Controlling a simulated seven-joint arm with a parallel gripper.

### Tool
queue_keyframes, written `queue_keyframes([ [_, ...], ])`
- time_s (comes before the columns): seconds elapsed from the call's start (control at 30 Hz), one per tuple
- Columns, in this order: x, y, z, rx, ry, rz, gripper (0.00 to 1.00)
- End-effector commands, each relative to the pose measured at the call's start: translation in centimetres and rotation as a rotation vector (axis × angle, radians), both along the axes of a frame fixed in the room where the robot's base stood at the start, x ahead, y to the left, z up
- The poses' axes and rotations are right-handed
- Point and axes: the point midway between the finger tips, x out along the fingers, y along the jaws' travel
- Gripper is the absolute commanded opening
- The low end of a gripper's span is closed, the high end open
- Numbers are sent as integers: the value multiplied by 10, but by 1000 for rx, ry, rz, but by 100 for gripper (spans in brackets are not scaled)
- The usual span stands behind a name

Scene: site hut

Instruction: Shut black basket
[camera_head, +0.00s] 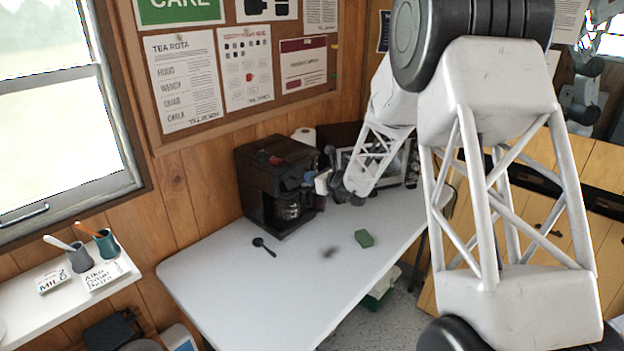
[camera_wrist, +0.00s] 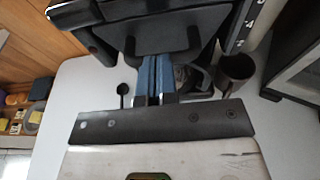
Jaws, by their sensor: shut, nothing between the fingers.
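A black coffee machine (camera_head: 262,172) stands at the back of the white table, with a glass carafe (camera_head: 288,208) in its lower front. Its black basket (camera_wrist: 163,40) seems to be the dark part at the top middle of the wrist view, directly ahead of my fingertips. I cannot tell how far it stands out. My gripper (camera_head: 310,178), with blue fingertips, is shut and empty at the machine's front, above carafe height. In the wrist view my gripper (camera_wrist: 155,72) reaches or nearly reaches the basket; contact is unclear.
The white table (camera_head: 215,285) holds a black spoon (camera_head: 265,247) and a green sponge (camera_head: 364,239); its front is mostly clear. A dark mug (camera_wrist: 236,72) stands right of the machine in the wrist view. A microwave (camera_wrist: 300,75) is further right. A window shelf (camera_head: 85,297) holds pots.

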Motion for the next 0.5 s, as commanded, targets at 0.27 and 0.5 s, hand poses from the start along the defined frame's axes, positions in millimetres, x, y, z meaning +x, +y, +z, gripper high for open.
queue_keyframes([
  [0.27,-8,-8,9,1,-8,2,0],
  [0.5,-30,-32,13,1,-4,-1,0],
])
